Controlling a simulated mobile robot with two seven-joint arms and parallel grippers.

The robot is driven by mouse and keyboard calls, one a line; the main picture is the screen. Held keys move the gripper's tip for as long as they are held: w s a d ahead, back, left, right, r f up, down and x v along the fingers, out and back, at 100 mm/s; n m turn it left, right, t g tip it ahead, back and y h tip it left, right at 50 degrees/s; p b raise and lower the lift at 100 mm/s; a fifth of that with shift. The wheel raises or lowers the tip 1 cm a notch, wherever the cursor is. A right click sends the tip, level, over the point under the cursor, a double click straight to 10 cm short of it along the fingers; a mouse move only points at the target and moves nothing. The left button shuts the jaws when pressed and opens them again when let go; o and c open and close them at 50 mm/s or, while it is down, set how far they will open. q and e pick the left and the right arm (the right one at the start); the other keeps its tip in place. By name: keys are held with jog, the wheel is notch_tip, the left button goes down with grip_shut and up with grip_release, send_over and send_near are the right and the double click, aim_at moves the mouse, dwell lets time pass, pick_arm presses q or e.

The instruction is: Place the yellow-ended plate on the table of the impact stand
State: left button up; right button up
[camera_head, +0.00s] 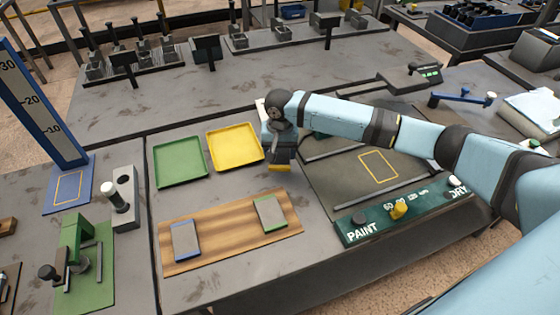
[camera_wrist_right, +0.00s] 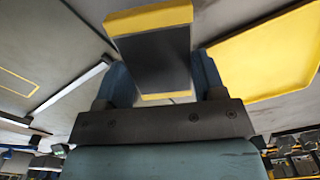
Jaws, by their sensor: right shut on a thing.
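The yellow-ended plate is dark grey with a yellow band at each end. In the right wrist view the plate (camera_wrist_right: 150,55) sits between the two fingers of my right gripper (camera_wrist_right: 162,80), which is shut on it. In the head view my right gripper (camera_head: 281,150) is right beside the yellow tray, with the plate's yellow end (camera_head: 279,168) showing below it. The impact stand (camera_head: 40,95) is at the far left, a tall blue post with a numbered scale. Its blue table (camera_head: 52,203) has a yellow outlined rectangle and is empty. My left gripper is not seen.
A green tray (camera_head: 157,172) and a yellow tray (camera_head: 213,150) lie empty between gripper and stand. A wooden board (camera_head: 222,232) holds a blue-ended plate (camera_head: 186,241) and a green-ended plate (camera_head: 270,213). A grey block with a white-topped knob (camera_head: 113,195) stands beside the stand's table. The paint station (camera_head: 350,180) is at right.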

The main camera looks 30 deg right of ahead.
aim_at(280, 162)
notch_tip(280, 162, down, 4)
jog(key=shift+f, duration=0.1)
jog(key=shift+f, duration=0.1)
dwell(0.3)
jog(key=o, duration=1.1)
jog(key=shift+f, duration=0.1)
jog(key=shift+o, duration=0.2)
